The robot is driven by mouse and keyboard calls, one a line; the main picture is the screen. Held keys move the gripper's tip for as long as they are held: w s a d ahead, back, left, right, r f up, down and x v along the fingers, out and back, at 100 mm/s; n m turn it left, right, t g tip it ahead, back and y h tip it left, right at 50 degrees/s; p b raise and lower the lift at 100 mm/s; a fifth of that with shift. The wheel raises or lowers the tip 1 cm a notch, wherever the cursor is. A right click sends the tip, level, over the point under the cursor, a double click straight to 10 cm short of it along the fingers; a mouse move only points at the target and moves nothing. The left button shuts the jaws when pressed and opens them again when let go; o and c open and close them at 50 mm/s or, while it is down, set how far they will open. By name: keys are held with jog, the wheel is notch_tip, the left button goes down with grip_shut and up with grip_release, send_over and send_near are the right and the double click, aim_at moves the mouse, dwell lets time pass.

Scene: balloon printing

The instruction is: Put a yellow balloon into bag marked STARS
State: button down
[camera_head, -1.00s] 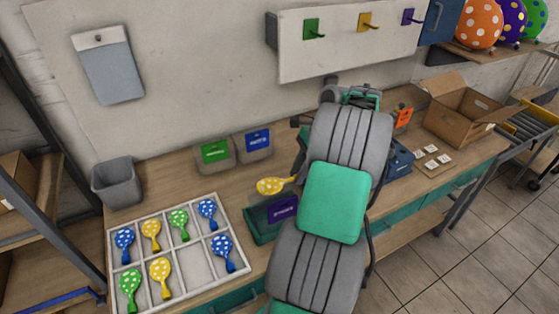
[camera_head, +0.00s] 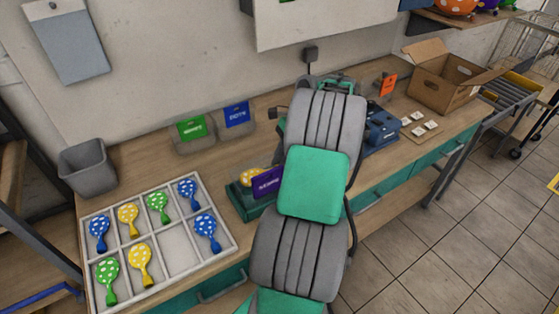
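A yellow balloon with pale spots (camera_head: 253,177) shows just behind the upper left of the purple label (camera_head: 268,183). Its lower part and neck are hidden. The purple label is on a bag at a dark green tray (camera_head: 238,200); its lettering is too small to read surely. I cannot tell whether the balloon is inside that bag or above it. My gripper is hidden behind my grey and green arm, so its fingers and hold do not show. Two more yellow balloons (camera_head: 129,220), (camera_head: 140,262) lie in the white sorting tray (camera_head: 180,245).
Bags with a green label (camera_head: 191,128) and a blue label (camera_head: 236,115) stand by the wall. Blue and green balloons share the sorting tray. A grey bin (camera_head: 87,168) stands left. A cardboard box (camera_head: 443,80) and white cards (camera_head: 419,124) are at right.

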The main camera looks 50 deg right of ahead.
jog(key=shift+f, duration=0.9)
jog(key=c, duration=1.1)
grip_release()
jog(key=shift+c, duration=0.2)
notch_tip(320, 180, up, 6)
jog(key=p, duration=0.7)
jog(key=shift+r+p, duration=0.55)
jog(key=shift+r, duration=3)
